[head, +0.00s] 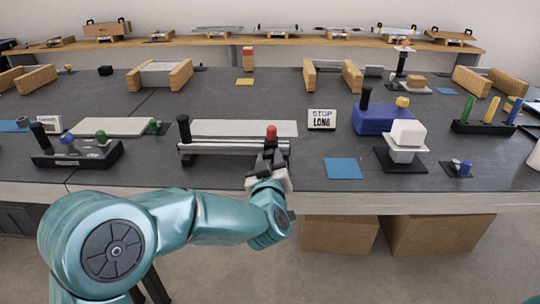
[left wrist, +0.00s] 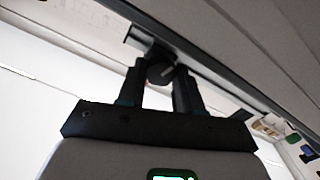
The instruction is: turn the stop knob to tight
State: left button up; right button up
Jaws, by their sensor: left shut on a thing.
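A long metal rail fixture (head: 225,148) stands near the front edge of the table, with a black upright handle at its left end and a red-topped post (head: 271,132) near its right end. My left gripper (head: 268,160) is at the front of the fixture, below the red top, and hides what it holds in the head view. In the left wrist view my left gripper (left wrist: 160,80) is shut on a small dark round knob (left wrist: 160,72) with a pale mark, beside the rail (left wrist: 215,75). I take it as the stop knob; its tight mark is not readable.
A sign (head: 321,119) reading "STOP LONG" stands right of the fixture. A black box with coloured knobs (head: 78,153) is at left. A white block on a stand (head: 404,145) and a blue square (head: 343,168) are at right.

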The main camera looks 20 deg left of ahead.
pick_arm(q)
jog(key=m+p, duration=0.2)
jog(key=m, duration=0.1)
jog(key=shift+r+m, duration=0.15)
jog(key=shift+m, duration=0.25)
jog(key=m+p, duration=0.2)
jog(key=m, duration=0.1)
jog(key=shift+d, duration=0.1)
jog(key=m+p, duration=0.1)
jog(key=m, duration=0.3)
jog(key=shift+p, duration=0.3)
jog(key=shift+m+p, duration=0.65)
jog(key=shift+m, duration=0.85)
jog(key=shift+f, duration=0.2)
jog(key=o, duration=1.1)
jog(key=shift+c, duration=0.2)
jog(key=shift+d, duration=0.1)
